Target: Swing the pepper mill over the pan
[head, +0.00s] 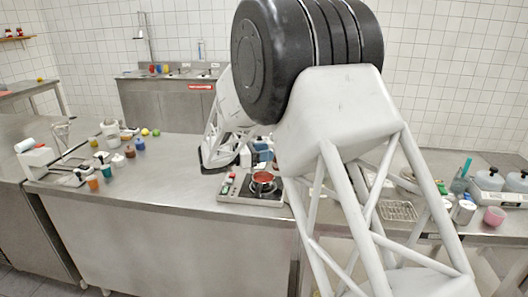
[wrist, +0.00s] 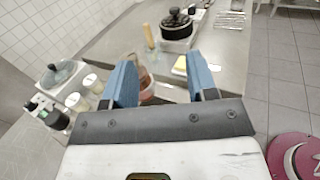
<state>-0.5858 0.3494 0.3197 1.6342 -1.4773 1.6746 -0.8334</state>
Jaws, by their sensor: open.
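A small pan with red contents (head: 263,178) sits on a hot plate (head: 232,194) on the steel counter in the head view. I cannot pick out the pepper mill for certain in either view. My gripper (wrist: 162,70) is open in the wrist view, its two blue fingers apart. A pinkish-brown cup-like thing (wrist: 146,84) shows partly behind the left finger; I cannot tell whether it is touched.
In the wrist view a black-lidded pot (wrist: 177,22) stands further off, and pale jars (wrist: 74,101) stand at left. In the head view small cups and jars (head: 106,171) stand at left, with a wire rack (head: 398,211) and pink cup (head: 494,217) at right. The counter's left middle is clear.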

